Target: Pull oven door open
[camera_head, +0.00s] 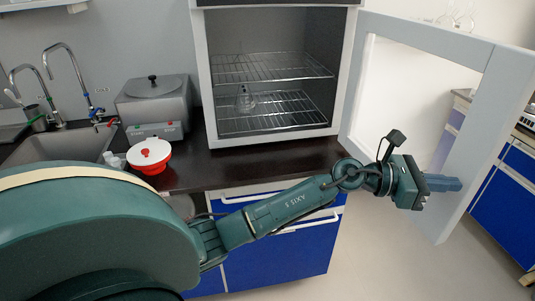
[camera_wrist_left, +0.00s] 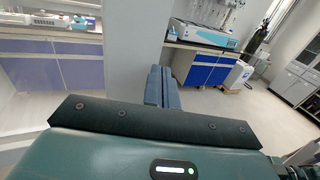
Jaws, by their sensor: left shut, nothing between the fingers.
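The oven (camera_head: 273,75) stands on the dark counter with its front open, showing wire racks and a small glass flask (camera_head: 245,98) inside. Its white-framed door (camera_head: 485,105) with a clear pane is swung wide open to the right. My left gripper (camera_head: 455,184) reaches across from the left, at the lower part of the door frame. Its blue fingers are shut with nothing between them, and they also show in the left wrist view (camera_wrist_left: 162,88). I cannot tell whether they touch the door. My right gripper is not in view.
A grey lidded box-shaped device (camera_head: 153,100), a red and white pot (camera_head: 149,155) and a sink (camera_head: 75,145) with taps lie to the left. Blue cabinets (camera_head: 505,190) stand at the far right. The floor between is clear.

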